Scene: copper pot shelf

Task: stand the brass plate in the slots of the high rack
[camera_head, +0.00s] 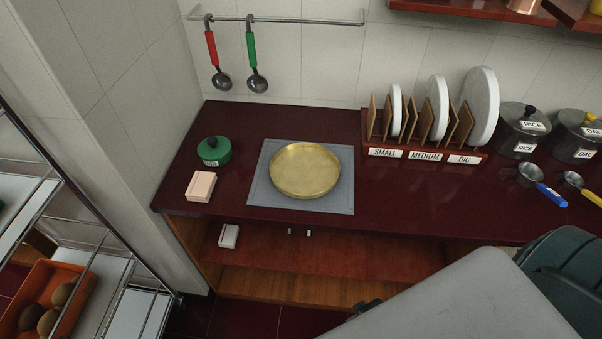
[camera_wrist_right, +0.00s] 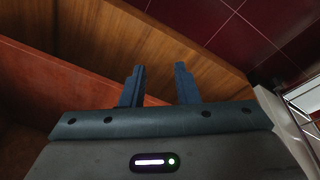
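The round brass plate (camera_head: 305,170) lies flat on a grey square mat (camera_head: 262,190) on the dark red counter. A wooden plate rack (camera_head: 368,137) with upright dividers stands at the back of the counter, labelled SMALL, MEDIUM and BIG. White plates stand upright in it, including a large one (camera_head: 483,105) at the BIG end. I cannot tell whether this is the high rack. My right gripper (camera_wrist_right: 159,85) is open and empty in the right wrist view, near wooden cabinet panels, away from the plate. My left gripper is not in view.
A green lidded pot (camera_head: 214,150) and a pink box (camera_head: 201,186) stand left of the mat. Ladles hang from a rail (camera_head: 290,20). A red wall shelf (camera_head: 470,10) is above.

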